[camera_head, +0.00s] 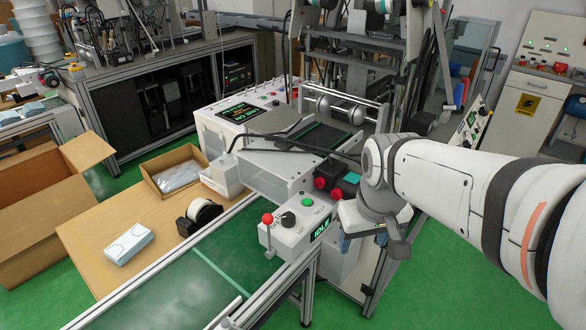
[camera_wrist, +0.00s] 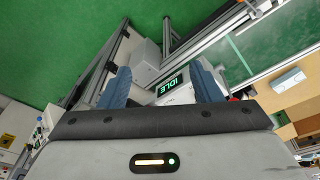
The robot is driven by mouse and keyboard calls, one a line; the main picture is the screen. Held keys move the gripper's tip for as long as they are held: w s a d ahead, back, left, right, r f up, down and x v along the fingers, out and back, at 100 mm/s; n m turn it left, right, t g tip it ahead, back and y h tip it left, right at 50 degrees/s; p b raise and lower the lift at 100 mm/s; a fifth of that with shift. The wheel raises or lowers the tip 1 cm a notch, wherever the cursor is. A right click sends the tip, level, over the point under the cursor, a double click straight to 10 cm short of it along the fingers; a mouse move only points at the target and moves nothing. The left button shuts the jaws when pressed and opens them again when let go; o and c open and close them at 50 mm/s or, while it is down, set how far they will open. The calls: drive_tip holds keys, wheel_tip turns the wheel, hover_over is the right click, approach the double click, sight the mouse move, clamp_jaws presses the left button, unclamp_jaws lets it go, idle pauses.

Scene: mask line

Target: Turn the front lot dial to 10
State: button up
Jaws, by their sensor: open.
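A pale control box (camera_head: 300,236) with a lit IDLE display stands at the near end of the line. It carries a black round dial (camera_head: 288,219), a red-knobbed lever and a green button. The dial's setting is too small to read. My gripper (camera_head: 362,241) is right of this box, apart from it, its blue fingers pointing down. In the wrist view, my open gripper (camera_wrist: 161,86) has the IDLE display (camera_wrist: 172,87) showing between its fingers. The dial cannot be made out there. Nothing is held.
Two red buttons (camera_head: 328,184) sit just behind the box, close to my wrist. A green conveyor belt (camera_head: 180,295) runs to the left front. A tape roll (camera_head: 200,213) and a white pack (camera_head: 129,243) lie on the table. A slanted panel with knobs (camera_head: 470,128) stands behind my arm.

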drive_tip(key=w+a+f+n+g+b, duration=0.15)
drive_tip(key=w+a+n, duration=0.4)
drive_tip(key=w, duration=0.65)
drive_tip(key=n+b, duration=0.1)
drive_tip(key=n, duration=0.4)
hover_over(289, 217)
drive_tip(key=shift+m, duration=0.25)
drive_tip(key=f, duration=0.5)
drive_tip(key=shift+s+f, duration=0.1)
drive_tip(key=shift+s, duration=0.15)
drive_tip(key=shift+w+a+f, duration=0.15)
drive_tip(key=shift+a+f, duration=0.05)
drive_tip(key=shift+f, duration=0.5)
wheel_tip(289, 217, down, 7)
drive_tip(key=shift+w+d+r, duration=0.1)
drive_tip(key=shift+w+r, duration=0.05)
drive_tip(key=shift+r, duration=0.05)
drive_tip(key=shift+c, duration=0.4)
